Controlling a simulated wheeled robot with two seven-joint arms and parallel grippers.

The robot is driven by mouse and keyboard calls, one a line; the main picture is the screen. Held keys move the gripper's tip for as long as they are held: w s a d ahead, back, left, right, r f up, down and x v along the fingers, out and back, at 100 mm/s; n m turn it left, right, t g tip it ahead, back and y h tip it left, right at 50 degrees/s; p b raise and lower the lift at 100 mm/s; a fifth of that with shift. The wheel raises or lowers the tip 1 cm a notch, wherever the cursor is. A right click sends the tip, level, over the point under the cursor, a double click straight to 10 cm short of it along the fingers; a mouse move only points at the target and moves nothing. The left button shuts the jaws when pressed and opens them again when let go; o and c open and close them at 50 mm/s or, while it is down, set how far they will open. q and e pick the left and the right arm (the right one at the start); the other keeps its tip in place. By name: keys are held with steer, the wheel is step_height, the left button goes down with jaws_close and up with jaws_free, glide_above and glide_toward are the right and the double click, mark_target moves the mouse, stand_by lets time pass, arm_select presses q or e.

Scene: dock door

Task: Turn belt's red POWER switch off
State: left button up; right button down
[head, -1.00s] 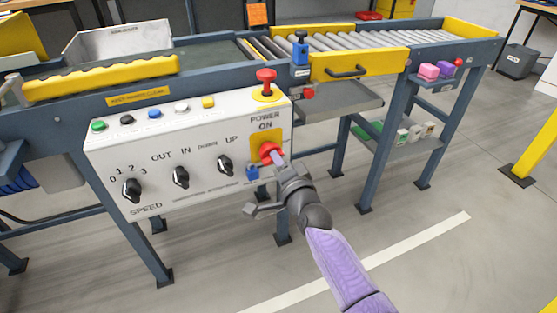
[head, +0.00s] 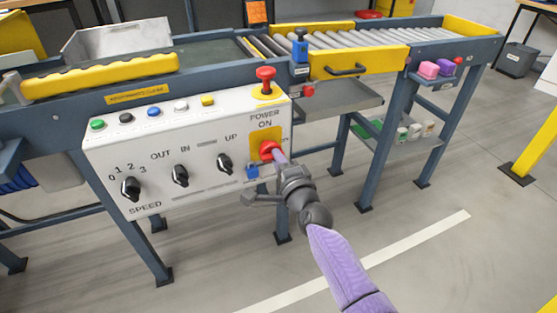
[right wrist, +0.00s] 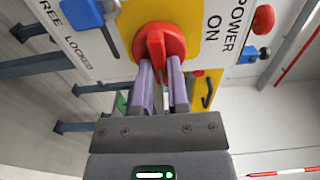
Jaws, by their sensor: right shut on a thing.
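The red POWER switch (head: 268,149) sits on a yellow plate at the right end of the white control panel (head: 150,185), beneath the words POWER ON. It also shows large in the right wrist view (right wrist: 158,42), with a raised bar across its round face. My right gripper (head: 276,156) is at the switch, its purple fingers (right wrist: 161,75) on both sides of the bar and shut on it. The fingers hide part of the switch in the head view. My left gripper is not recognisable in view.
A red mushroom button (head: 265,78) stands above the switch. A blue tab (head: 252,171) sits close below left, beside FREE and LOCKED lettering. Black knobs (head: 180,175) and coloured buttons line the panel. A pale grey shape (head: 12,88) at the far left is unclear.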

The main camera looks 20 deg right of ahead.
arm_select(q)
steer(key=shift+s, duration=0.15)
arm_select(e)
steer(key=c, duration=0.6)
jaws_free()
arm_select(q)
steer(key=shift+s+r, duration=0.1)
steer(key=shift+s, duration=0.15)
steer(key=w+r+p, duration=0.1)
steer(key=p, duration=0.1)
steer(key=w+r+p, duration=0.1)
steer(key=r+p, duration=0.1)
steer(key=shift+r, duration=0.3)
arm_select(e)
steer(key=s, duration=1)
steer(key=shift+d, duration=0.15)
arm_select(q)
steer(key=shift+s, duration=0.2)
steer(key=shift+s, duration=0.15)
arm_select(e)
steer(key=shift+f, duration=0.1)
